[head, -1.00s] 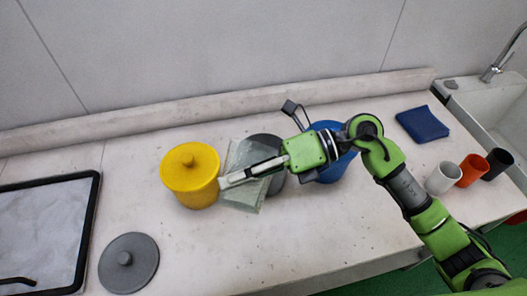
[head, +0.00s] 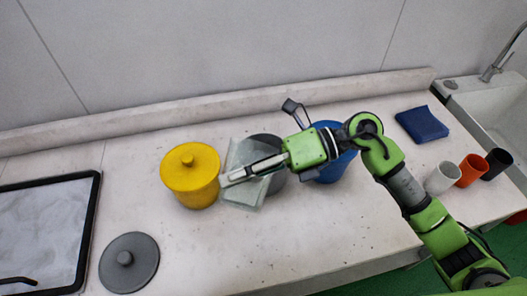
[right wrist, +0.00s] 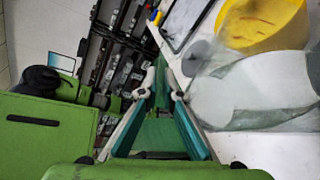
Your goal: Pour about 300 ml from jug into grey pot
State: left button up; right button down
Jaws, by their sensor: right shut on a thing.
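My right gripper (head: 226,181) is shut on the clear jug (head: 246,196). The jug is held tilted beside and partly over the grey pot (head: 278,184), with the gripper across it. The pot is open, and my gripper and the jug hide part of it. In the right wrist view the jug (right wrist: 255,88) shows pale contents, but the liquid level cannot be read. I cannot tell whether liquid is flowing. A round grey lid (head: 128,262) with a knob lies on the counter at front left. My left gripper is out of view.
A yellow lidded pot (head: 189,183) stands close to the jug's left. A blue pot (head: 328,170) is behind my right wrist. A black-rimmed tray (head: 97,205) is at far left. White (head: 441,178), orange (head: 471,170) and black (head: 497,163) cups and a blue cloth (head: 422,124) are at right.

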aim_at(233, 203)
jog(key=shift+w+d+r+m+g+y, duration=0.2)
jog(key=shift+w+r+m+y, duration=0.1)
jog(key=shift+w, duration=0.15)
jog(key=shift+w+d+r+m+g+y, duration=0.1)
jog(key=shift+w+r+m+g+y, duration=0.1)
jog(key=shift+w+m, duration=0.15)
dwell(3.7)
jog(key=shift+s+f, duration=0.1)
jog(key=shift+s, duration=0.05)
jog(key=s+f+b, duration=0.1)
jog(key=f+n+t+h, duration=0.1)
jog(key=s+a+f+n+b, duration=0.1)
jog(key=shift+s+f+h+b, duration=0.3)
jog(key=shift+f, duration=0.1)
jog(key=shift+s+a+r+n+t, duration=0.1)
jog(key=shift+s+r+n+t, duration=0.15)
jog(key=shift+t, duration=0.15)
jog(key=shift+s+a+f+n, duration=0.1)
jog(key=shift+f+n, duration=0.15)
jog(key=shift+n, duration=0.05)
dwell(0.9)
